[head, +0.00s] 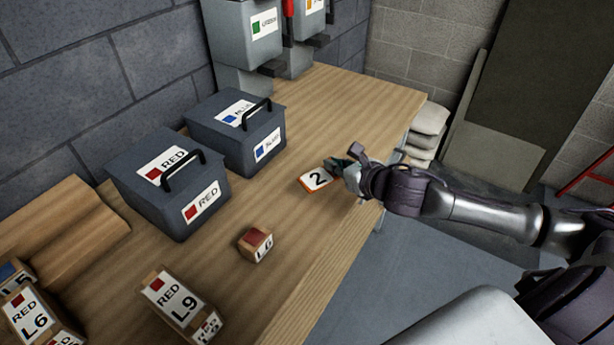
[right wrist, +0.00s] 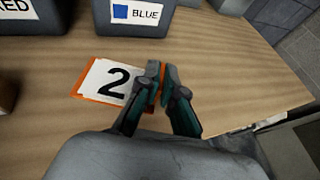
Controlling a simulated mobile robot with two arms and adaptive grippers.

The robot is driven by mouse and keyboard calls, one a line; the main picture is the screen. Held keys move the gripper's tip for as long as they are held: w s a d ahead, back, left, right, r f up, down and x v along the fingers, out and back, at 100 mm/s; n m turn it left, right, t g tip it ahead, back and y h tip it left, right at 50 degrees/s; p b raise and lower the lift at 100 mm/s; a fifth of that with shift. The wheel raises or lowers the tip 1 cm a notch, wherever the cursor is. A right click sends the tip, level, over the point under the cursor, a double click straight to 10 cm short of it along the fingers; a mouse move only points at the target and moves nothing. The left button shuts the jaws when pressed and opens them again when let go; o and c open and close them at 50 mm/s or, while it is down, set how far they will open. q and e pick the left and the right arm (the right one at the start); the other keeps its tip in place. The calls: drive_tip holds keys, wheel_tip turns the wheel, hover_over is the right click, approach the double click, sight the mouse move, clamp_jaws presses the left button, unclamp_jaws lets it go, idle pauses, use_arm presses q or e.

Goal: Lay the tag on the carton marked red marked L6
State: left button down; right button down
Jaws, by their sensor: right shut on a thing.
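The orange-edged white tag with a "2" (head: 316,179) is at the right part of the table; it also shows in the right wrist view (right wrist: 108,82). My right gripper (head: 343,169) is shut on the tag's right edge, and its fingers show in the right wrist view (right wrist: 160,74). I cannot tell whether the tag touches the table. A carton marked RED L6 (head: 34,318) stands at the bottom left, partly cut off. A smaller block with a red top marked L6 (head: 256,243) stands nearer the tag. My left gripper is not in view.
A carton marked RED L9 (head: 178,308) stands at the front. Grey boxes with handles, marked RED (head: 170,222) and BLUE (head: 240,165), stand along the wall side of the wooden table (head: 365,103). A wooden piece (head: 62,232) lies at left.

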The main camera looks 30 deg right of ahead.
sight(307, 179)
drive_tip(key=w+a+f, duration=0.1)
drive_tip(key=w, duration=0.1)
drive_tip(key=w+a+f, duration=0.1)
drive_tip(key=w, duration=0.1)
drive_tip(key=w+a+f, duration=0.1)
drive_tip(key=a+f, duration=0.1)
drive_tip(key=shift+w+a+p, duration=0.1)
drive_tip(key=shift+w+p, duration=0.3)
drive_tip(key=shift+f, duration=2.1)
drive_tip(key=shift+f, duration=0.1)
drive_tip(key=c, duration=1.3)
unclamp_jaws()
